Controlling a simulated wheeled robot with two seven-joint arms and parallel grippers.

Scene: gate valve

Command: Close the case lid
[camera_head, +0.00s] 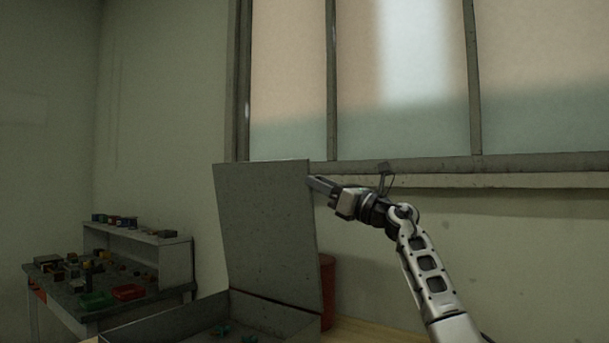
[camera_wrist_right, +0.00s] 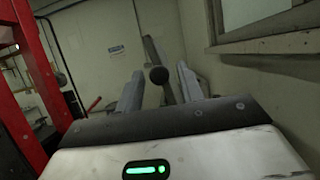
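The case lid (camera_head: 265,230) is a grey speckled panel standing open and nearly upright in the head view. It rises from the back of the grey case (camera_head: 170,325), which is cut off by the bottom edge. Small green parts lie in the case. My right gripper (camera_head: 314,183) is at the upper right edge of the lid; I cannot tell whether it touches. In the right wrist view its two fingers (camera_wrist_right: 158,90) stand apart, with a dark round knob on a stalk visible between them. My left gripper is not in view.
A red cylinder (camera_head: 327,290) stands behind the lid's right edge on a wooden surface (camera_head: 370,331). A workbench (camera_head: 60,300) with coloured bins and a shelf is at the left. Red framework (camera_wrist_right: 30,90) shows at left in the wrist view.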

